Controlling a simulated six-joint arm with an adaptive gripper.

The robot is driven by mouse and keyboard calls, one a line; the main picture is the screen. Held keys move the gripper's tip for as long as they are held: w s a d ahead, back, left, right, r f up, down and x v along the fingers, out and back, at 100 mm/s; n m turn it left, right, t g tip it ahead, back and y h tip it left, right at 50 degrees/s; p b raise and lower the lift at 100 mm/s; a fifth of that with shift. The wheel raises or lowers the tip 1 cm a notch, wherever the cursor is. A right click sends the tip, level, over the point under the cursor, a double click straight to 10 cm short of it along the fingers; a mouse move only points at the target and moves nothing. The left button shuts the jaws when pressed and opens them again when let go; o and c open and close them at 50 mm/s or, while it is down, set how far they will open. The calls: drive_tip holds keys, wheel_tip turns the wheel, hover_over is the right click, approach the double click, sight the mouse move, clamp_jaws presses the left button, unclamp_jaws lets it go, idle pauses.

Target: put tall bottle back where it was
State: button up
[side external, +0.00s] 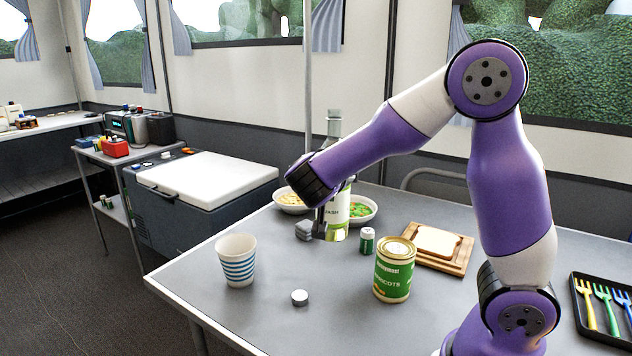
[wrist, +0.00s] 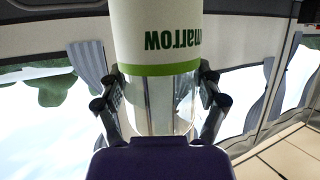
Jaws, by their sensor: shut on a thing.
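The tall bottle (side external: 337,210) is clear, with a white label and a green band. In the side view it stands about upright, its neck rising above my wrist. My wrist hides part of the bottle in the side view. I cannot tell whether its base touches the table (side external: 250,310).
Two bowls of food (side external: 361,209) (side external: 290,201) stand behind the bottle.

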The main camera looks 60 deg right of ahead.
sight(330, 218)
wheel_tip(330, 218, down, 8)
drive_tip(key=shift+f, duration=0.25)
drive_tip(key=o, duration=1.2)
drive_tip(key=shift+f, duration=0.15)
